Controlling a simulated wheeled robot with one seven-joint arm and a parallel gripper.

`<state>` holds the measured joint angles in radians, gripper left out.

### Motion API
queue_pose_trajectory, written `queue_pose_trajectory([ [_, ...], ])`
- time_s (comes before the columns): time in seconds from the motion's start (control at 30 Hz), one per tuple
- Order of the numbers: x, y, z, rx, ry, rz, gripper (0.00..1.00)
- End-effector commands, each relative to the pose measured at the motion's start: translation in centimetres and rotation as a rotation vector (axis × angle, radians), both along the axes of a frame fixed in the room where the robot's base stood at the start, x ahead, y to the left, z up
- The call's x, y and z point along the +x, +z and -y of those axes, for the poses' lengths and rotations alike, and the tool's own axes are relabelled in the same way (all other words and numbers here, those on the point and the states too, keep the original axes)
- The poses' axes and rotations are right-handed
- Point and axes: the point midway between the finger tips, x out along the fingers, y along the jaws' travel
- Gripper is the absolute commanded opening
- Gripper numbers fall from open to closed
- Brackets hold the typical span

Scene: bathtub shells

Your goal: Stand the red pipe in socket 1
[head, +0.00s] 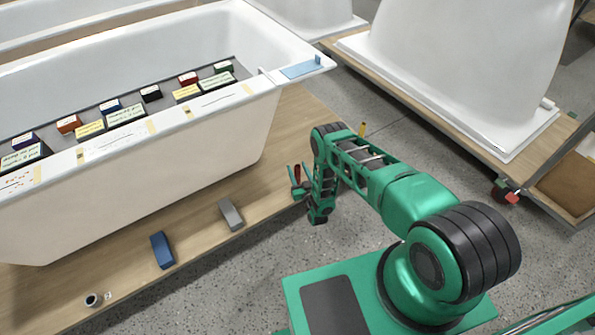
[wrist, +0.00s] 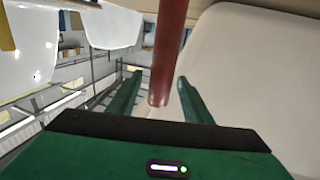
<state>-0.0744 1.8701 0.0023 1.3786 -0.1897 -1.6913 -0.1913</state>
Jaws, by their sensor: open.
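The red pipe (head: 297,172) shows as a short dark red piece at my gripper (head: 301,184), near the right end of the wooden board. In the wrist view the red pipe (wrist: 166,50) runs in from the top edge, and its rounded end lies between the two green fingers of my gripper (wrist: 160,84). The fingers are open, with a gap visible on each side of the pipe. A small round cup-like piece (head: 93,299) with a dark opening sits at the board's lower left, beside a small white tag. I cannot read the tag, so I cannot tell whether this is socket 1.
A blue block (head: 162,250) and a grey block (head: 231,214) lie on the wooden board (head: 195,245). A white bathtub (head: 150,190) stands behind them, with several coloured boxes along it. Another white shell (head: 470,60) stands on a wheeled platform at right. Grey floor lies between.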

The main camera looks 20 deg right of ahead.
Motion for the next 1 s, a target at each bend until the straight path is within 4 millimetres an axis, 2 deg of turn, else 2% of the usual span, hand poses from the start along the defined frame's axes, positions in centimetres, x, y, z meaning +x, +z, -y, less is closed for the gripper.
queue_pose_trajectory([
  [0.13,-0.5,0.0,0.0,0.0,0.0,-0.001,0.45],
  [0.23,-1.7,-0.1,0.1,0.0,0.0,-0.003,0.45],
  [0.5,-6.7,-0.2,0.3,-0.001,0.001,-0.005,0.45],
  [0.7,-9.5,-0.2,0.5,0.0,0.0,-0.003,0.45],
  [1.0,-10.7,-0.1,0.5,0.0,0.0,-0.001,0.45],
])
